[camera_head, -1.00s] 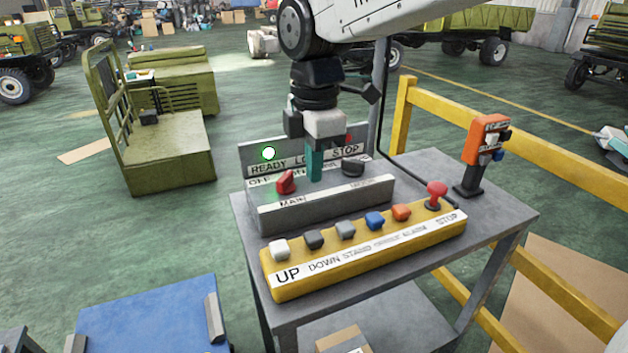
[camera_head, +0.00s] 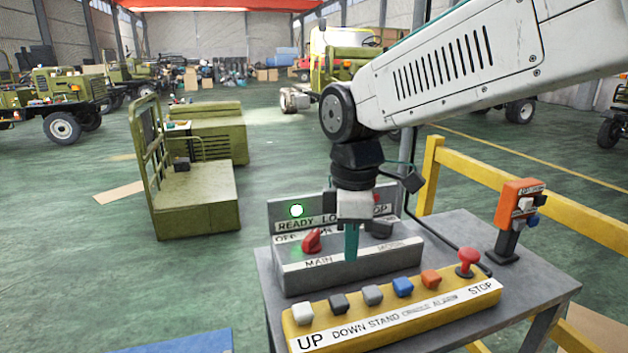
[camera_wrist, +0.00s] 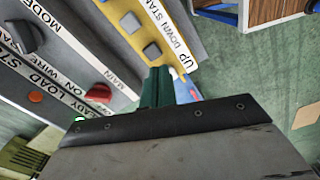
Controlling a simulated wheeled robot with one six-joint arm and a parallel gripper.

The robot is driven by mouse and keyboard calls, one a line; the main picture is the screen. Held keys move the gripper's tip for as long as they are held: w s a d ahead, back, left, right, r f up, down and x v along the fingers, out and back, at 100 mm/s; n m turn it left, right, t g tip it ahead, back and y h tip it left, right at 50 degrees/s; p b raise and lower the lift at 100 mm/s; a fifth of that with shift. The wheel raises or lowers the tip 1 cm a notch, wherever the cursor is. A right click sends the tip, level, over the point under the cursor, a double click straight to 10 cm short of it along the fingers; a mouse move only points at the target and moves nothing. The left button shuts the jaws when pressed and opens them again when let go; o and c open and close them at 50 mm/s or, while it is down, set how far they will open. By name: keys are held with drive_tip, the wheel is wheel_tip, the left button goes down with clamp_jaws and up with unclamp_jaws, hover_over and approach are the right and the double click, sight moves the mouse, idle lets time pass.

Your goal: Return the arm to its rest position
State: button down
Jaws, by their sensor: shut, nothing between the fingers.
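My gripper (camera_head: 352,242) hangs from the white arm, its green fingers pointing down in front of the grey switch box (camera_head: 300,277). The fingers are shut with nothing between them. In the wrist view the shut green fingers (camera_wrist: 156,88) show over the edge of the panels. The red MAIN knob (camera_head: 312,240) is left of the fingers, apart from them. A dark knob (camera_head: 381,228) is to their right, partly hidden. A green-white lamp (camera_head: 297,211) is lit above the READY label.
A yellow button box (camera_head: 470,298) with several buttons and a red STOP knob (camera_head: 467,262) lies in front on the grey table (camera_head: 545,277). An orange box on a post (camera_head: 518,205) stands right, near a yellow railing (camera_head: 530,170). A green cart (camera_head: 195,200) stands left on open floor.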

drive_tip(key=s+d+f+m+t, duration=0.1)
drive_tip(key=s+d+f+m, duration=0.1)
drive_tip(key=s+d+m, duration=1.4)
drive_tip(key=shift+s+d+m+t, duration=0.35)
drive_tip(key=shift+s+d, duration=0.65)
drive_tip(key=shift+d, duration=0.65)
